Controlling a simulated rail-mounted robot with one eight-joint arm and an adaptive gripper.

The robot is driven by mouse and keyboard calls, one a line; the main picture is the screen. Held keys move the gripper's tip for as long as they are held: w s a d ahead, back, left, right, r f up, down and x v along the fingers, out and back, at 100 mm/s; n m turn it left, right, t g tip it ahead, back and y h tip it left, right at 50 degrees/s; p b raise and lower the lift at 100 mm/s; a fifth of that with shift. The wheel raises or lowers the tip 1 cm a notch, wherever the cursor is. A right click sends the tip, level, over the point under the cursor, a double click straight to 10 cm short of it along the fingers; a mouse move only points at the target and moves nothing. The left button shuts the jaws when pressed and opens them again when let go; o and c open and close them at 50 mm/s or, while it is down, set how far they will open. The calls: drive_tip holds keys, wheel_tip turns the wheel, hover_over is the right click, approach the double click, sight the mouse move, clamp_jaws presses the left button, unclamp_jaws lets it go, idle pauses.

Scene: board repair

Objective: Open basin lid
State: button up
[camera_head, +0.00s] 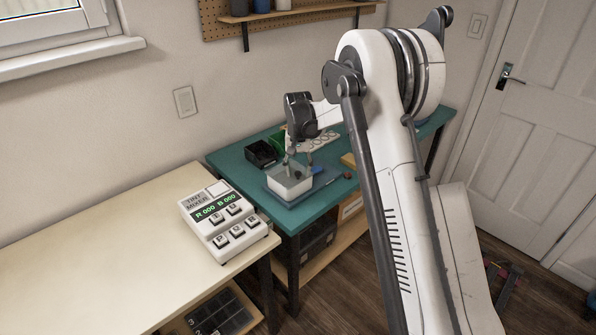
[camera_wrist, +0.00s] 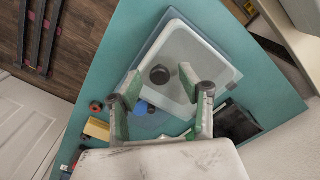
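The white basin (camera_head: 291,190) stands on a blue mat (camera_head: 272,201) on the green bench. Its top looks grey and flat in the head view. In the wrist view the basin (camera_wrist: 178,38) shows as a pale rounded square with a round black knob (camera_wrist: 160,75) on it. I cannot tell whether the grey top is the lid or the basin's inside. My gripper (camera_head: 299,161) is over the basin, fingers down. In the wrist view my gripper (camera_wrist: 161,95) is open, its fingertips spread wide, with the knob ahead between them and nothing held.
A black bin (camera_head: 261,152) stands behind the basin, with a green bin beside it. A small blue item (camera_wrist: 143,107), a dark reddish item (camera_wrist: 96,107) and a yellowish block (camera_wrist: 96,130) lie nearby. The tint mixer (camera_head: 228,222) sits on the pale table at left.

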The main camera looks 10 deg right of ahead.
drive_tip(key=shift+f, duration=0.15)
clamp_jaws()
idle(0.5)
